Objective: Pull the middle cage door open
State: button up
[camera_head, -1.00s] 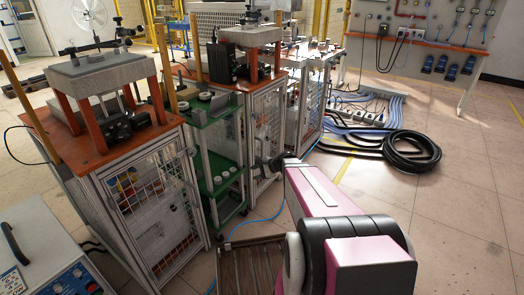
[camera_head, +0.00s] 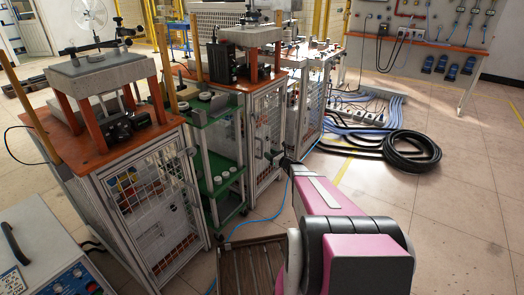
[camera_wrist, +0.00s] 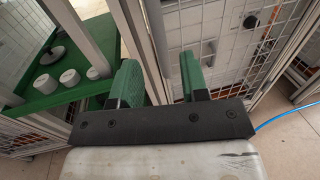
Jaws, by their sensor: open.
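The middle cage (camera_head: 264,122) is a metal-framed cabinet with an orange top. Its mesh door appears closed against the frame in the head view, and shows at close range in the wrist view (camera_wrist: 222,38). My gripper (camera_wrist: 162,78) is open, with its two green fingers apart. In the wrist view a pale vertical post of the cage runs behind and between the fingers. I cannot tell whether they touch it. In the head view my gripper (camera_head: 275,157) is small and dark at the cage's front. No handle can be made out clearly between the fingers.
A green shelf unit (camera_head: 218,160) with white round parts stands left of the middle cage. The nearer cage (camera_head: 150,205) is left of that. A blue cable (camera_head: 262,218) lies on the floor.

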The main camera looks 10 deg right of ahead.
aim_at(262, 156)
jog(key=x, duration=0.6)
jog(key=shift+w+a, duration=0.25)
jog(key=shift+w, duration=0.05)
jog(key=shift+d, duration=0.1)
grip_shut()
